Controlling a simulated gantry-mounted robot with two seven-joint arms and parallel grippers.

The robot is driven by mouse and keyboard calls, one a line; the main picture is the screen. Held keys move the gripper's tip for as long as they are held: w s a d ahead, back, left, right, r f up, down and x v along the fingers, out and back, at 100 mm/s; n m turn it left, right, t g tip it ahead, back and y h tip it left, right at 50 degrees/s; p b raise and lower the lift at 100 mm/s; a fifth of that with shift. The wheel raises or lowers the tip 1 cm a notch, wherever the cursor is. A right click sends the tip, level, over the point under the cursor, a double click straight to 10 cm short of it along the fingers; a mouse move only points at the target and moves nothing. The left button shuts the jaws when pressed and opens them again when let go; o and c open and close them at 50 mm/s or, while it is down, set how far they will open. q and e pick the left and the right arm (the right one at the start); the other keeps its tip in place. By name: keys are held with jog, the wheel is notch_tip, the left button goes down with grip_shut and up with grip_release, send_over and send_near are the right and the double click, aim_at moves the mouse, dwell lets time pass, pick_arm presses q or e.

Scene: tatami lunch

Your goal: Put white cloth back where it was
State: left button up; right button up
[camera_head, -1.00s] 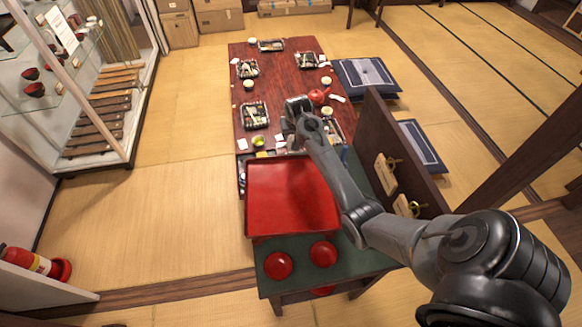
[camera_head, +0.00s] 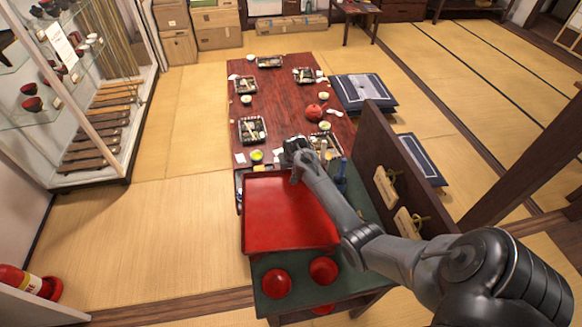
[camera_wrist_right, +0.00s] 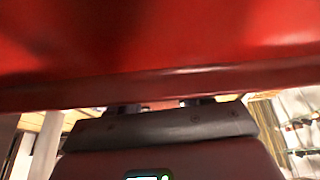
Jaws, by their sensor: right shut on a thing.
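My right gripper (camera_head: 293,150) is over the near end of the dark red table (camera_head: 285,105), just beyond the far rim of the red tray (camera_head: 290,235). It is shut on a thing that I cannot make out. In the right wrist view the red surface of the tray (camera_wrist_right: 160,45) fills the top and hides most of the fingers. A small white piece (camera_head: 278,155), maybe a cloth, lies just left of the gripper. Another white piece (camera_head: 240,158) lies further left, and a white one (camera_head: 335,114) near the right edge. My left gripper is not in view.
Two red bowls (camera_head: 276,283) sit on the green-topped stand (camera_head: 300,272).

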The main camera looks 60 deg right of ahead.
jog(key=o, duration=0.9)
jog(key=shift+f, duration=0.1)
jog(key=shift+o, duration=0.2)
jog(key=shift+p+v, duration=1.3)
jog(key=shift+v, duration=4.9)
